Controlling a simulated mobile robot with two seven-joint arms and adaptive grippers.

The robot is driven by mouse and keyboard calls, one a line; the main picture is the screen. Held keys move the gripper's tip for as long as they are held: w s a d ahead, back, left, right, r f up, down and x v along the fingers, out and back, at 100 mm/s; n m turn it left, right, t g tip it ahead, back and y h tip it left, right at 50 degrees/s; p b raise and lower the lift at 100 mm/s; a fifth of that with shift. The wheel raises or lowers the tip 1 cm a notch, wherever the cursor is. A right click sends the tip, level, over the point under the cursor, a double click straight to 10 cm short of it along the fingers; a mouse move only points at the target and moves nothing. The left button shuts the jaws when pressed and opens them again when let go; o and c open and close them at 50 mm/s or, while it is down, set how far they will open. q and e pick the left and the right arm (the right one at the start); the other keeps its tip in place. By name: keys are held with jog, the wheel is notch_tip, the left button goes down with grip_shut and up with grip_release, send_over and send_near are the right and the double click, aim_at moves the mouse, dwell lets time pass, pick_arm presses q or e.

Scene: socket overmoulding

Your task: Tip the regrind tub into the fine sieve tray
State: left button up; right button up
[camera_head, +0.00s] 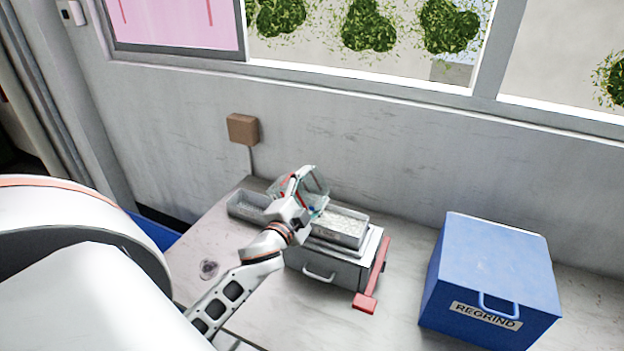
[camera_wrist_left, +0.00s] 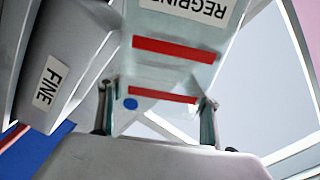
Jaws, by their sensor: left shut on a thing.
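The regrind tub (camera_head: 315,182) is pale and translucent with red stripes. My left gripper (camera_head: 296,194) is shut on it and holds it tilted above the trays. In the left wrist view the tub (camera_wrist_left: 172,72) shows a REGRIND label, red bands and a blue dot between the fingers of my left gripper (camera_wrist_left: 157,108). A grey tray labelled FINE (camera_wrist_left: 75,55) is beside the tub there. In the head view a tray with pale granules (camera_head: 345,232) sits right of the gripper, and another grey tray (camera_head: 246,206) sits left. Which one is labelled FINE cannot be told there. My right gripper is not in view.
A blue REGRIND bin (camera_head: 490,270) stands further right. The wall is close behind. The bench front-left (camera_head: 195,248) is mostly clear.

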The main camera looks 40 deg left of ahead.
aim_at(281, 180)
pick_arm(q)
jog(key=shift+a, duration=0.2)
jog(key=shift+n, duration=0.3)
jog(key=shift+s+a+f+n+p, duration=0.15)
jog(key=shift+a+f+n+p, duration=0.05)
jog(key=shift+a+n, duration=0.35)
jog(key=shift+s+a+f+n+p, duration=0.15)
jog(key=shift+a+f+n+p, duration=0.05)
jog(key=shift+a+n, duration=0.35)
jog(key=shift+s+a+f+n+p, duration=0.15)
jog(key=shift+a+f+n+p, duration=0.05)
jog(key=shift+a+n, duration=0.35)
jog(key=a+n, duration=0.1)
jog(key=n, duration=0.1)
jog(key=s+a+n, duration=0.1)
jog(key=a+n, duration=0.1)
jog(key=n, duration=0.1)
jog(key=a+r+n, duration=0.1)
jog(key=a+n, duration=0.1)
jog(key=n, duration=0.1)
jog(key=shift+s+a, duration=0.15)
jog(key=shift+a, duration=0.05)
jog(key=shift+r, duration=2.05)
